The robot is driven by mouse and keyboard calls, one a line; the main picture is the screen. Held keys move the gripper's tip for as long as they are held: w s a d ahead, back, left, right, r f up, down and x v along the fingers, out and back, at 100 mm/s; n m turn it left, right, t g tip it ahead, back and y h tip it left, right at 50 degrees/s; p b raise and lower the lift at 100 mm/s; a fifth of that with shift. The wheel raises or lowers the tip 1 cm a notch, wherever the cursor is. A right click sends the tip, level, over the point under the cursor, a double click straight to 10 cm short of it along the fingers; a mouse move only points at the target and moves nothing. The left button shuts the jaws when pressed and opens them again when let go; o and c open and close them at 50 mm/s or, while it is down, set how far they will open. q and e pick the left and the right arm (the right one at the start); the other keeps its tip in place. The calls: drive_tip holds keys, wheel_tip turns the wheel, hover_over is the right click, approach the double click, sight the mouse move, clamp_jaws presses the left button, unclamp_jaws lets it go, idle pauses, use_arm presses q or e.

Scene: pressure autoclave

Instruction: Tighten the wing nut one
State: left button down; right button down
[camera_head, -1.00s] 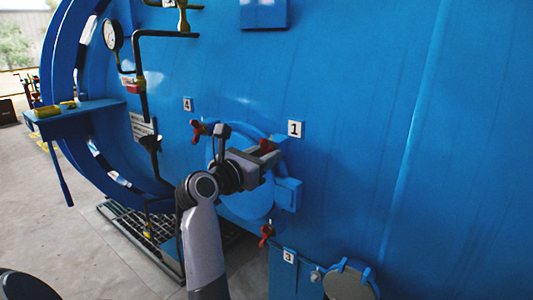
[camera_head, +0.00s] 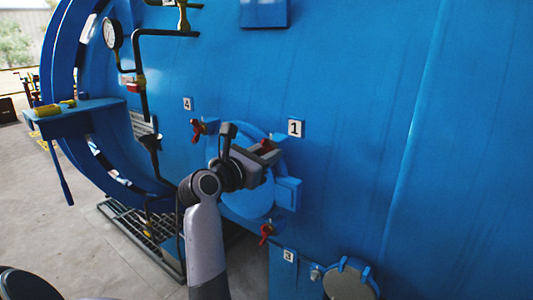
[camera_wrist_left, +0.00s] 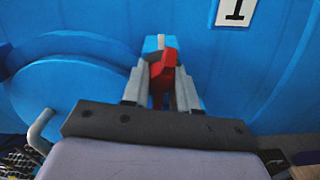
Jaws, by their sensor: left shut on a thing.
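The red wing nut one (camera_wrist_left: 164,66) sits on the blue round hatch beside the label "1" (camera_head: 295,128). My left gripper (camera_wrist_left: 163,85) is shut on this wing nut, with a finger on each side of it in the left wrist view. In the head view my left gripper (camera_head: 264,158) covers most of the wing nut, and only a bit of red shows by the jaws. The round hatch (camera_head: 247,204) is partly hidden behind my left arm. My right gripper is not in view.
Another red wing nut (camera_head: 197,131) is near label "4" (camera_head: 187,104), and one (camera_head: 266,233) is near label "3" (camera_head: 289,256). Black pipes with a gauge (camera_head: 112,35) run at the upper left. A blue side shelf (camera_head: 75,116) juts out at left.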

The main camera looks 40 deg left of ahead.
use_arm(q)
drive_tip(key=m, duration=0.4)
drive_tip(key=shift+a, duration=0.15)
drive_tip(key=m, duration=0.5)
drive_tip(key=shift+a+r, duration=0.1)
drive_tip(key=m, duration=0.4)
drive_tip(key=shift+r+m, duration=0.15)
drive_tip(key=shift+m, duration=0.15)
drive_tip(key=m, duration=0.4)
drive_tip(key=shift+a+r, duration=0.1)
drive_tip(key=shift+r, duration=0.05)
drive_tip(key=m, duration=0.5)
drive_tip(key=shift+r, duration=0.15)
drive_tip(key=m, duration=0.3)
drive_tip(key=shift+r+m, duration=0.1)
drive_tip(key=shift+m, duration=0.2)
drive_tip(key=m, duration=0.3)
drive_tip(key=shift+d+m, duration=0.25)
drive_tip(key=shift+m, duration=0.05)
drive_tip(key=shift+d+r+m, duration=0.1)
drive_tip(key=shift+d+m, duration=0.05)
drive_tip(key=shift+m, duration=1.95)
